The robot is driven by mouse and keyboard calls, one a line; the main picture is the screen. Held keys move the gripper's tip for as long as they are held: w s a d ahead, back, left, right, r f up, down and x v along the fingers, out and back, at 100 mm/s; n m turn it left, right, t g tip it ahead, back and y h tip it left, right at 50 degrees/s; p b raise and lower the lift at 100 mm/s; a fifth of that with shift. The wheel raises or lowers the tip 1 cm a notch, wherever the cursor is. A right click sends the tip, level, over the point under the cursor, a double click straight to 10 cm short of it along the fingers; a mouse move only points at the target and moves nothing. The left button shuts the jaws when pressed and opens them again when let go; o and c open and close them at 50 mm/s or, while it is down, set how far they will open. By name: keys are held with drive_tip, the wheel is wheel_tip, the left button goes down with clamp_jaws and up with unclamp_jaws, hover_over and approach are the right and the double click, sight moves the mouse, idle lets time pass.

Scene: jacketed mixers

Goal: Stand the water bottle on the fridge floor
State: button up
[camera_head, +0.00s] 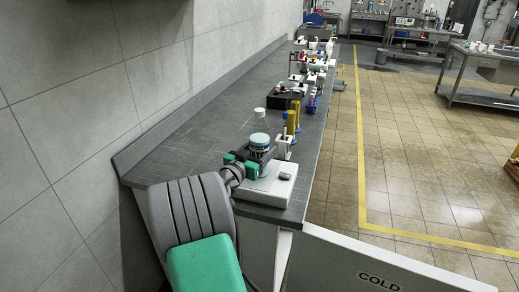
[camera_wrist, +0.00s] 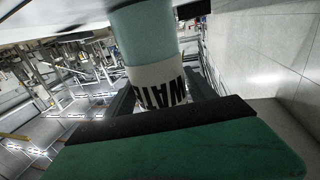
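The water bottle (camera_wrist: 146,40) is a pale blue cylinder with a white label lettered WATE in black. It also shows in the head view as a pale blue-green round top (camera_head: 259,139) above a darker body. My gripper (camera_head: 253,163), with green finger parts, is around the bottle; in the wrist view its dark fingers (camera_wrist: 162,97) flank it closely and appear shut on it. The bottle is over the near end of the bench; whether it touches the surface below is hidden. A white panel marked COLD (camera_head: 330,262), seemingly part of the fridge, is at the lower right. The fridge floor is not in view.
A white flat device (camera_head: 270,190) sits on the bench's near end, below my gripper. Yellow cylinders (camera_head: 291,122), a white-topped item (camera_head: 260,112) and several other devices stand farther along the grey bench (camera_head: 190,140). A tiled wall borders its left; the right floor is open.

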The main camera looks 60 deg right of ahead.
clamp_jaws()
idle(0.5)
drive_tip(key=shift+r, duration=0.1)
